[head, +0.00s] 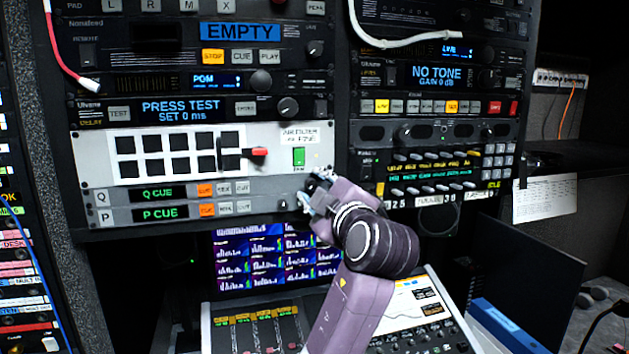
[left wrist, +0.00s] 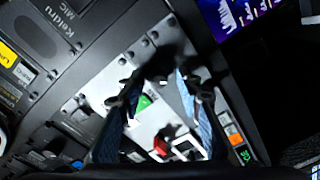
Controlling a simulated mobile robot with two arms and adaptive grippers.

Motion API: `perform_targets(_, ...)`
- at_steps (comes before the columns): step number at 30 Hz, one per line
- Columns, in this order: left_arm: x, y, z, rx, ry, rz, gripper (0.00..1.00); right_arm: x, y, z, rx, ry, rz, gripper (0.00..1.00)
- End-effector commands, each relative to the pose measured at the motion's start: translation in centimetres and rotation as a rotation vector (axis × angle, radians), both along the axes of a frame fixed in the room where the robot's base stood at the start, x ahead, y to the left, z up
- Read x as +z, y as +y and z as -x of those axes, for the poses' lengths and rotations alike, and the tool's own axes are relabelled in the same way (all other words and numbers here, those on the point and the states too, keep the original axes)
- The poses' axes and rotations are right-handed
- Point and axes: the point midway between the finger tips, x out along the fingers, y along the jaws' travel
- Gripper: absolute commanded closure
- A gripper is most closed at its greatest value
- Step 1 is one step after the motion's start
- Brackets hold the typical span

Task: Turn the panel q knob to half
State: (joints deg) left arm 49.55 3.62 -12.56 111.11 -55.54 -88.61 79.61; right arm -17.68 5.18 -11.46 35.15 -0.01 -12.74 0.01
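Panel Q (head: 150,192) is the grey row with a green "Q CUE" display, above panel P (head: 150,214). My left gripper (head: 312,192) is at the right end of these rows and covers that part of the panel, so the Q knob cannot be made out in the head view. In the left wrist view the two fingers of my left gripper (left wrist: 158,88) stand apart over the panel face. A dark, blurred shape lies between and beyond the fingertips; I cannot tell whether it is the knob or shadow, or whether a finger touches it. My right gripper is not in view.
Above panel Q is a white panel with black squares, a red-tipped lever (head: 259,152) and a green switch (head: 299,157). Monitors (head: 250,262) and a mixing desk (head: 257,330) are below. A second rack with a keypad (head: 497,160) stands to the right.

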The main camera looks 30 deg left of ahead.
Motion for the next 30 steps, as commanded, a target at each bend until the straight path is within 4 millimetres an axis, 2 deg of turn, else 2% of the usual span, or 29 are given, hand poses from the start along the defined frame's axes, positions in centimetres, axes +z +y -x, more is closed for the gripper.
perform_targets(3,-0.1,0.1,-0.1,-0.001,0.000,0.000,0.67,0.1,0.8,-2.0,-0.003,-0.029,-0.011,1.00)
perform_targets(7,-0.1,0.0,-0.1,-0.001,0.000,0.000,0.68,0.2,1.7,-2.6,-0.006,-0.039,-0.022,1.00)
perform_targets(16,-0.1,0.0,-0.1,-0.001,0.000,0.000,1.00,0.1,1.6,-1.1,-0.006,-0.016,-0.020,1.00)
perform_targets(30,-0.3,-0.1,-0.1,-0.004,0.064,-0.052,1.00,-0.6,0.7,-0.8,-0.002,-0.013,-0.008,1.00)
